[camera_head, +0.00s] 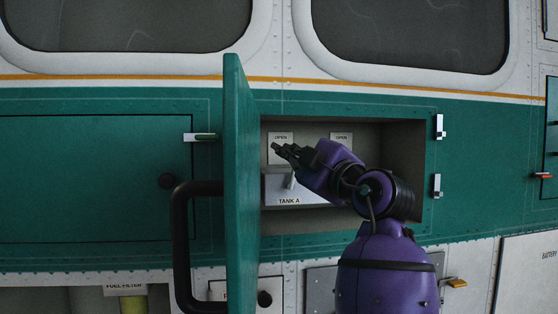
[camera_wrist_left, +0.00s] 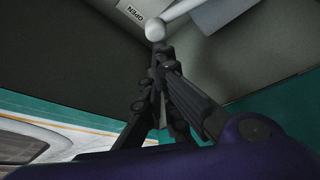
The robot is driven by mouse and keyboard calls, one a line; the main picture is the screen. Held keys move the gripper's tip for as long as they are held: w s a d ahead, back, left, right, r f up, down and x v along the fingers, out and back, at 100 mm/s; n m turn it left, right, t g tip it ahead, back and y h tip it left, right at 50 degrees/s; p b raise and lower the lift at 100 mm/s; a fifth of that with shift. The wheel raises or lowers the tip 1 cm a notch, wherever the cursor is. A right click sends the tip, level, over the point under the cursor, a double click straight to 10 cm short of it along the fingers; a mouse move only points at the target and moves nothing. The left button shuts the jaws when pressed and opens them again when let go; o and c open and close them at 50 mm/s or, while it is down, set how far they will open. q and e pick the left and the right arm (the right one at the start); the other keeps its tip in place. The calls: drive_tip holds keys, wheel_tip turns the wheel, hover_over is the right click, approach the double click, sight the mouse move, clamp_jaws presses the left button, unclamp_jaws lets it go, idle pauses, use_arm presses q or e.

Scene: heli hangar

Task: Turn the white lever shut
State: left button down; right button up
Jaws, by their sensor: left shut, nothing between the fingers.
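The white lever (camera_head: 290,180) sits on a panel marked TANK A inside an open compartment in the green wall. Much of it is hidden behind my left gripper in the head view. In the left wrist view the lever's round white knob (camera_wrist_left: 155,31) and part of its rod show at the top. My left gripper (camera_head: 280,151) reaches into the compartment from the right, in front of the lever. Its dark fingers (camera_wrist_left: 161,52) are shut and empty, their tips close by the knob. I cannot tell if they touch it. My right gripper is not in view.
The green compartment door (camera_head: 240,190) stands open at the left, with a black handle (camera_head: 180,245). Latches (camera_head: 437,185) line the right edge.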

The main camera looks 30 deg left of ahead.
use_arm(q)
drive_tip(key=w+d+f+m+t+h, duration=0.4)
drive_tip(key=w+d+m+t, duration=0.1)
drive_tip(key=m, duration=1.2)
drive_tip(key=shift+w+d+f+t+p, duration=0.25)
drive_tip(key=shift+d+t+p, duration=0.2)
drive_tip(key=shift+d+t, duration=0.55)
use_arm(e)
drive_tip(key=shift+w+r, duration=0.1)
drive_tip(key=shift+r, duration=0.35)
use_arm(q)
drive_tip(key=shift+a+f, duration=0.1)
drive_tip(key=shift+a, duration=0.15)
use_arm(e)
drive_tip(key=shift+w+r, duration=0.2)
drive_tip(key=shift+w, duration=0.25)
